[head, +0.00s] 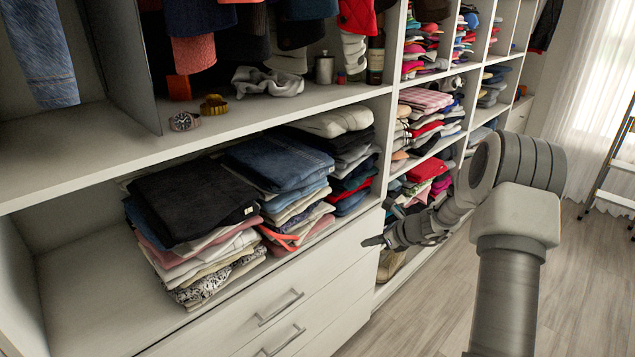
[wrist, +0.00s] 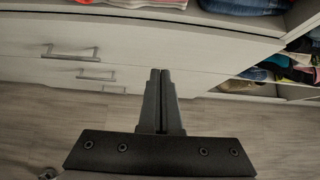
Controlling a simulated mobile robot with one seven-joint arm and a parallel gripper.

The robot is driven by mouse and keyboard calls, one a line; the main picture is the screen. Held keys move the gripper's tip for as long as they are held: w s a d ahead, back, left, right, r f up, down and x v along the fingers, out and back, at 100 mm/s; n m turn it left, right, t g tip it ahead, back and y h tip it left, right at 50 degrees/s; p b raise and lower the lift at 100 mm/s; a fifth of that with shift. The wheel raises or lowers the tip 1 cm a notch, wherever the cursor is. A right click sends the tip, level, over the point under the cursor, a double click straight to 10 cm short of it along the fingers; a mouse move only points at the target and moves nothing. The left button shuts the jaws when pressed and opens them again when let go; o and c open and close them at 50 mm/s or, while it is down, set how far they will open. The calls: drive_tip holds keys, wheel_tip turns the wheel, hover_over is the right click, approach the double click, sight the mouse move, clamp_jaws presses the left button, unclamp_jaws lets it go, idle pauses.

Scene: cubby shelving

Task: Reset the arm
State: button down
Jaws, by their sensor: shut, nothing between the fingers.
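My gripper (head: 368,242) is in front of the shelving, close to the right end of the white drawers (head: 322,292) in the head view. In the wrist view my gripper (wrist: 160,72) shows two dark fingers lying side by side, shut and empty. The drawer fronts (wrist: 205,55) lie beyond the fingertips there. My arm comes in from the right of the head view and is bent, with the gripper pointing left. Whether the fingertips touch a drawer front cannot be told.
Stacks of folded clothes (head: 195,205) fill the shelf above the drawers. A watch (head: 184,121) and a grey cloth (head: 267,82) lie on the upper shelf. Drawer handles (head: 280,307) stick out. Cubbies with clothes (head: 425,130) run to the back. Wooden floor (head: 425,320) is clear; a ladder (head: 612,165) stands far right.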

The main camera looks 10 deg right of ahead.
drive_tip(key=s+a+r+n+g+h, duration=0.1)
drive_tip(key=s+a+r+n, duration=0.65)
drive_tip(key=r, duration=0.25)
drive_tip(key=s+a+r+n+g, duration=0.2)
drive_tip(key=s+a+r+n, duration=0.4)
drive_tip(key=s+r+n, duration=0.25)
drive_tip(key=s+r+n+h, duration=0.25)
drive_tip(key=s+n, duration=0.35)
drive_tip(key=s, duration=0.5)
drive_tip(key=s+r+n+h, duration=0.25)
drive_tip(key=s+n, duration=0.45)
drive_tip(key=s, duration=0.4)
wheel_tip(320, 180, up, 14)
drive_tip(key=d+p, duration=0.1)
drive_tip(key=p, duration=1.2)
drive_tip(key=shift+w+r+t+y+p, duration=0.15)
drive_tip(key=shift+t+y+p, duration=0.2)
drive_tip(key=shift+t+y, duration=0.05)
drive_tip(key=shift+a, duration=0.2)
